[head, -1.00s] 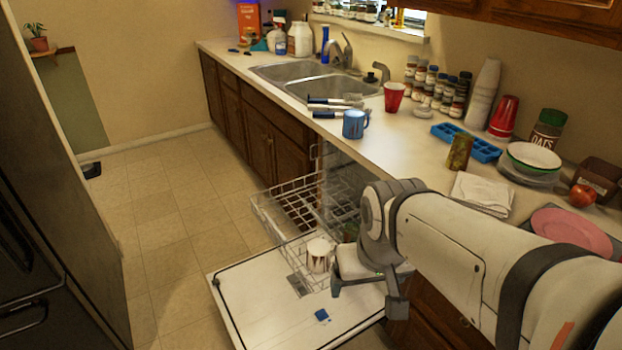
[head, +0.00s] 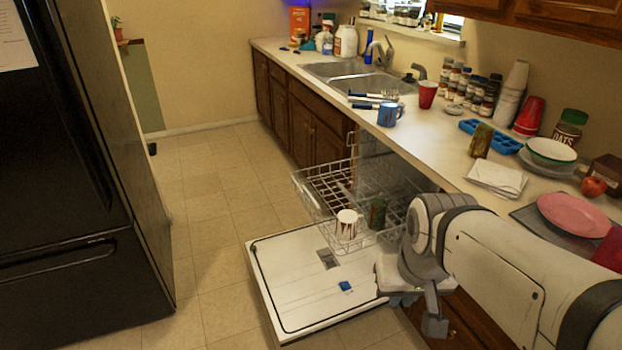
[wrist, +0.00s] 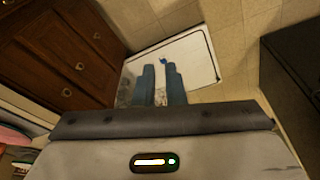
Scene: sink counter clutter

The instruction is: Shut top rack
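The top rack (head: 322,192) is a wire basket pulled out of the dishwasher beneath the counter. A white-and-brown cup (head: 346,224) and a green glass (head: 377,213) stand at its near end. The dishwasher door (head: 290,285) lies folded down below it. My gripper (head: 405,299) is near the door's right side, on the near side of the rack and apart from it. In the wrist view, its two blue fingers (wrist: 161,82) point toward the door (wrist: 198,62) with a narrow gap between them and nothing held. The rack is not clear in the wrist view.
A black fridge (head: 80,190) stands at left, with clear tiled floor (head: 215,215) between it and the door. The counter (head: 440,150) holds a blue mug (head: 388,114), a red cup (head: 427,94), plates and jars. Wooden cabinets (head: 465,325) stand beside my arm.

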